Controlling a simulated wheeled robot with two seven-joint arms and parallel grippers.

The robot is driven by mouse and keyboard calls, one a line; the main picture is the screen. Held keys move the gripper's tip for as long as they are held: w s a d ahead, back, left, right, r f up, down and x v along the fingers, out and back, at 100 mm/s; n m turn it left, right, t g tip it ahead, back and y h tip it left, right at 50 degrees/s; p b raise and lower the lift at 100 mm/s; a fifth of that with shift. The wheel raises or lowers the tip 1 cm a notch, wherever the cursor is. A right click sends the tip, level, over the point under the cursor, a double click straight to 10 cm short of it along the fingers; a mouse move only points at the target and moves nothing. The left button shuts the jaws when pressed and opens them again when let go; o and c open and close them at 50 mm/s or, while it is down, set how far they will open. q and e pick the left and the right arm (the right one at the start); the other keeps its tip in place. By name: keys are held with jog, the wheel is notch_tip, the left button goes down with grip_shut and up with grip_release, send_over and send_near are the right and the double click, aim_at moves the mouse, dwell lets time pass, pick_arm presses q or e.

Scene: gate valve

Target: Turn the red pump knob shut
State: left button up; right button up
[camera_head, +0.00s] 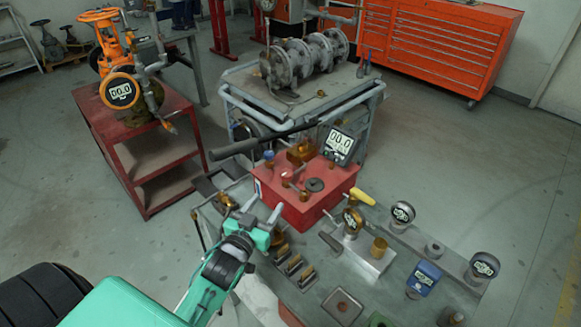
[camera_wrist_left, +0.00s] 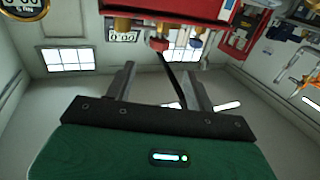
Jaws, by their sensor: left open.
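The red pump box (camera_head: 330,196) stands on the grey workbench, with a black lever bar and a gauge reading 00.0 above it. A small red knob (camera_head: 287,176) is on its near left side, close to a blue knob (camera_head: 268,155). In the left wrist view the red knob (camera_wrist_left: 158,44) sits just beyond and between the fingertips, and the blue knob (camera_wrist_left: 196,43) is to its right. My left gripper (camera_head: 263,207) is open and empty, in front of the box's left side, apart from the red knob. My right gripper is not in view.
A yellow-handled valve (camera_head: 352,218) with gauges stands right of the box. Several small dark fittings (camera_head: 292,265) lie below it on the bench. A red cart (camera_head: 140,140) is at the left, and a grey cart (camera_head: 300,105) stands behind.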

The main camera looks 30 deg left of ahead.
aim_at(284, 178)
pick_arm(q)
jog(key=w, duration=0.4)
jog(key=w+p, duration=0.1)
jog(key=w, duration=0.3)
jog(key=w+p, duration=0.1)
jog(key=w, duration=0.4)
jog(key=shift+w+a, duration=0.1)
jog(key=shift+a, duration=0.2)
jog(key=shift+c, duration=0.2)
jog(key=c, duration=0.9)
jog(key=shift+p, duration=0.3)
